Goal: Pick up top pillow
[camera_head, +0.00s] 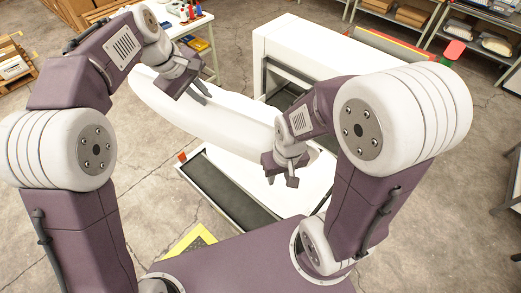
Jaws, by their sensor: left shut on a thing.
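A long white pillow (225,118) slants across the middle of the view, from upper left to lower right, above the white machine's front part. My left gripper (192,92) is shut on the pillow at its upper left part. My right gripper (281,179) is in front of the pillow's lower right part, with its two fingertips apart and nothing visible between them. I cannot tell whether it touches the pillow. My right arm hides part of the pillow's right end.
A white machine (290,38) with a dark opening stands behind the pillow, and a dark belt (230,192) runs below it. A white table (205,27) with bottles stands at the back. Shelves with boxes (412,14) stand at the back right. A yellow floor marking (190,240) lies in front.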

